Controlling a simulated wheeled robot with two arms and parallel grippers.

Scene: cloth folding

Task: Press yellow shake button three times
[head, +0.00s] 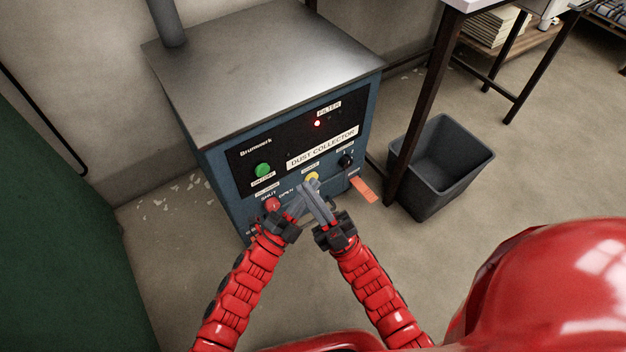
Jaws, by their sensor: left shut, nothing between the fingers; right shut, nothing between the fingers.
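The yellow button (312,178) is on the lower front panel of the blue dust collector (225,185). Only its upper part shows; gripper fingers cover the rest. My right gripper (306,187) is shut and empty, with its tips at the yellow button's lower edge in the picture. I cannot tell whether they touch it. My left gripper (312,190) is also shut and empty. Its fingers slant up to the right and meet or overlap the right gripper's fingers in the picture, just below the button.
A green button (263,170), a red knob (272,204), a black knob (346,160) and a lit red filter lamp (317,123) are on the same machine. An orange tag (364,190) hangs at its right. A dark bin (440,165) stands right, beside a table leg.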

